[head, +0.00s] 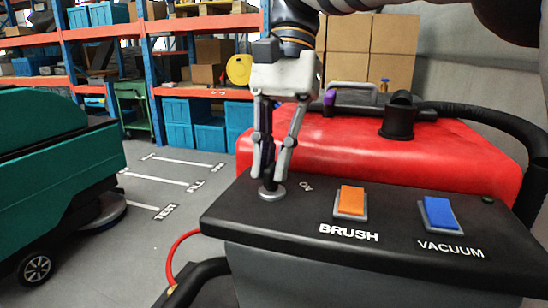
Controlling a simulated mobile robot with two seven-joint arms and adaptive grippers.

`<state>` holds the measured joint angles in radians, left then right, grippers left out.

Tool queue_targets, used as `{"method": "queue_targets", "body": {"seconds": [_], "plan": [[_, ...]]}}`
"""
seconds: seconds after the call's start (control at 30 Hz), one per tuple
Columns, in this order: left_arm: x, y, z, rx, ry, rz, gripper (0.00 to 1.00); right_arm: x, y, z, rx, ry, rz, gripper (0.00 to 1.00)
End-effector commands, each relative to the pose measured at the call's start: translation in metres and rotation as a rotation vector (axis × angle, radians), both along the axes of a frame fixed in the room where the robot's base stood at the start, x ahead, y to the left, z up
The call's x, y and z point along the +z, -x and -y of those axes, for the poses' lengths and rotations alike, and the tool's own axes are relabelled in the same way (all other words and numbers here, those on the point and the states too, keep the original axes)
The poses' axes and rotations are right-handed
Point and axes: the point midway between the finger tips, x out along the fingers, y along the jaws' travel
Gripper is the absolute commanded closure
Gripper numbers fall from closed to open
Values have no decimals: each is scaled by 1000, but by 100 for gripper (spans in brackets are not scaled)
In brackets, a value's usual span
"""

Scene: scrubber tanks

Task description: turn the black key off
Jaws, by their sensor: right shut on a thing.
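The black key sits in a round grey key switch (272,191) at the left end of the black control panel (300,225). An "ON" label is printed just right of the switch. My right gripper (270,180) comes down from above and is shut on the black key, with its fingertips just over the switch. The fingers hide most of the key, so I cannot tell how it is turned. My left gripper is not in view.
An orange BRUSH switch (351,201) and a blue VACUUM switch (439,213) are right of the key. A red tank (350,140) with a black hose stands behind the panel. A green machine (60,150) stands at left. Shelves are at the back.

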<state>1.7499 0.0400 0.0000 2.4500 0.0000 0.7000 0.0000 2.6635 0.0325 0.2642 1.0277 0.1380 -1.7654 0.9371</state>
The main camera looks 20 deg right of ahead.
Motion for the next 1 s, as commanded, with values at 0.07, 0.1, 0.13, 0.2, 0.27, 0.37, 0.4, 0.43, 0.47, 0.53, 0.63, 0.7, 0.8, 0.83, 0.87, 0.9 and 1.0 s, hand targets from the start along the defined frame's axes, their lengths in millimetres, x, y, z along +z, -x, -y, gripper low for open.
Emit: {"method": "queue_targets", "body": {"seconds": [0.07,0.1,0.13,0.2,0.27,0.37,0.4,0.43,0.47,0.53,0.63,0.7,0.8,0.83,0.87,0.9,1.0], "plan": [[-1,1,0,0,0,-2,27,0,-1,-1,35,0,0,100],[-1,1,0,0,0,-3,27,0,-1,-1,53,0,1,100],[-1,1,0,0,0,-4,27,0,0,-1,64,0,0,100],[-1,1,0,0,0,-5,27,0,0,-1,85,0,1,100],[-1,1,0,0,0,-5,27,0,0,-1,99,0,1,100],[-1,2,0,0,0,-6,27,0,0,-1,116,-1,2,100],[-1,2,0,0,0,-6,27,1,0,-1,121,0,2,100],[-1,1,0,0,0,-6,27,1,0,-1,123,0,2,100],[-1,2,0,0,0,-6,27,1,0,-1,125,0,1,100],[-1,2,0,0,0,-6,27,1,0,-1,128,0,2,100],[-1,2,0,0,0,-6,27,1,0,-1,128,0,2,100],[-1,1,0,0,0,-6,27,1,0,-1,128,0,2,100],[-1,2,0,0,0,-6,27,1,0,-1,128,0,2,100],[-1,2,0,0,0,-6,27,1,0,-1,128,0,2,100],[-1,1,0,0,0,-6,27,1,0,-1,128,0,2,85],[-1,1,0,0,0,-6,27,1,0,-1,128,0,2,76],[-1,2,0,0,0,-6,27,1,0,-1,127,0,1,69]]}}
